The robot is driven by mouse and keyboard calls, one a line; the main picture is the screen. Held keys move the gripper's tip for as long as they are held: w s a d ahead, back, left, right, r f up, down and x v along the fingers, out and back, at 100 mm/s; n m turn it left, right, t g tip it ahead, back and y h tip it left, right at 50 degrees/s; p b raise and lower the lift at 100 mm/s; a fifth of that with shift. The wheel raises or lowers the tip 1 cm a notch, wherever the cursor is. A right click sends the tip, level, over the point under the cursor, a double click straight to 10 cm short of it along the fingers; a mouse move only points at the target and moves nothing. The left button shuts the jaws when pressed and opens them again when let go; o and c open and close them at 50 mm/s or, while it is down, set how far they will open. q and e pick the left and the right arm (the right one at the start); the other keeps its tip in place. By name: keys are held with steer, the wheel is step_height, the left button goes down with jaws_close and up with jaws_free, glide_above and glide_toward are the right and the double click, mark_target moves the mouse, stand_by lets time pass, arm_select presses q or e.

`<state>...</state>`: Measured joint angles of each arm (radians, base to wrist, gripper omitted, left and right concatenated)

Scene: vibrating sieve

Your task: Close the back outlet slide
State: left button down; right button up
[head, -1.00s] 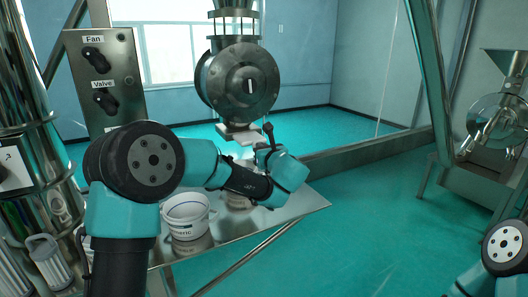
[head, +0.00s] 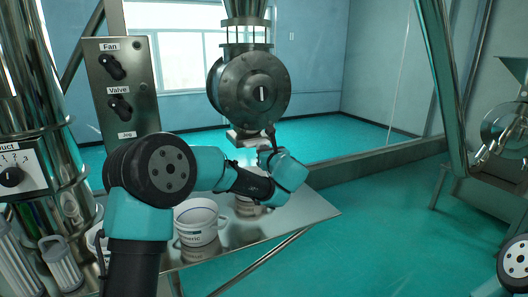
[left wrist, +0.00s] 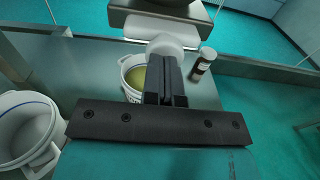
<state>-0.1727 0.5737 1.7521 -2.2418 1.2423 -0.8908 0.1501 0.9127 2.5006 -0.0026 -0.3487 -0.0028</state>
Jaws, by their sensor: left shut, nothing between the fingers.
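The outlet hangs under the round metal housing (head: 250,92) in the head view. A pale slide plate (head: 240,139) shows at its bottom, partly hidden by my left arm. In the left wrist view the pale plate (left wrist: 140,30) lies under the dark metal outlet (left wrist: 165,14), with a round white knob-like end (left wrist: 165,43) towards me. My left gripper (left wrist: 168,68) is shut, its fingertips close to that white end. Whether they touch it I cannot tell.
A white bucket (head: 200,227) stands on the metal shelf (head: 300,213). Another bucket (left wrist: 132,68) with yellowish content and a small dark bottle (left wrist: 203,64) stand below the outlet. A control panel (head: 122,85) is at left.

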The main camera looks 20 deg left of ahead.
arm_select(q)
steer(key=v, duration=1.3)
steer(key=shift+d+f, duration=0.1)
steer(key=shift+f, duration=0.05)
